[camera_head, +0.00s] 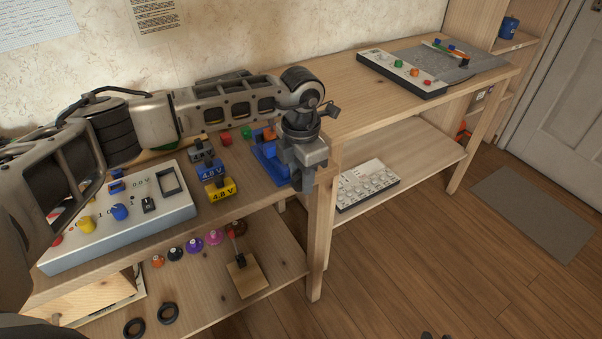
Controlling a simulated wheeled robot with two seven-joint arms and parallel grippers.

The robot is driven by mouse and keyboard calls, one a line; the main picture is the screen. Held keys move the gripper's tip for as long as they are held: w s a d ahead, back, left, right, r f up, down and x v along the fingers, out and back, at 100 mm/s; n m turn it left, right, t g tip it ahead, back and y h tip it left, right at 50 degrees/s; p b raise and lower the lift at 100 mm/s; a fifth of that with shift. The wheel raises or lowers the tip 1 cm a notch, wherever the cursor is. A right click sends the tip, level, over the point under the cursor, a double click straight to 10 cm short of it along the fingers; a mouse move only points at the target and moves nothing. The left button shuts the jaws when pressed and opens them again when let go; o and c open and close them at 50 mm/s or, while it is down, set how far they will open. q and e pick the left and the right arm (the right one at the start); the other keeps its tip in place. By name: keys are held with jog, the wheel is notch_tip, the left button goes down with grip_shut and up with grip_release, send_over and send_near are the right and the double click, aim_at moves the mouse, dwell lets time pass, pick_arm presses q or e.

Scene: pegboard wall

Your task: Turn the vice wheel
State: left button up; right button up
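A blue vice (268,166) is fixed near the right front corner of the nearer workbench. My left arm comes in from the left over the bench, and my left gripper (306,182) points down at the right end of the vice. The gripper covers that end, so the vice wheel is hidden and I cannot tell whether the fingers touch it or are shut. Small dark tips (437,336) at the bottom edge may be my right gripper; too little shows to tell its state.
A control box (160,213) with knobs and blue and yellow 4.8 V blocks (220,190) lie left of the vice. The lower shelf holds several coloured knobs and a small lever board (243,280). A higher bench (350,100) stands behind to the right.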

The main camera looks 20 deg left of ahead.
pick_arm(q)
grip_shut()
pick_arm(e)
jog(key=shift+f, duration=0.1)
pick_arm(q)
jog(key=shift+s+a+f+t+h+b, duration=0.2)
jog(key=shift+t+h+b, duration=0.35)
jog(key=shift+b, duration=0.35)
jog(key=t+b, duration=0.1)
jog(key=t+h+b, duration=0.1)
jog(key=b, duration=0.1)
jog(key=shift+s+f, duration=0.1)
jog(key=shift+f, duration=0.15)
jog(key=t+h+b, duration=0.1)
jog(key=b, duration=0.2)
jog(key=shift+a, duration=0.15)
jog(key=t+h+b, duration=0.1)
jog(key=b, duration=0.2)
jog(key=shift+s+r, duration=0.15)
jog(key=shift+r+t, duration=0.15)
jog(key=shift+t, duration=0.1)
pick_arm(e)
notch_tip(320, 180, down, 10)
jog(key=a+g, duration=0.1)
jog(key=a, duration=0.1)
jog(key=shift+w+n+y, duration=0.25)
jog(key=shift+n+y, duration=0.05)
jog(key=shift+y, duration=0.1)
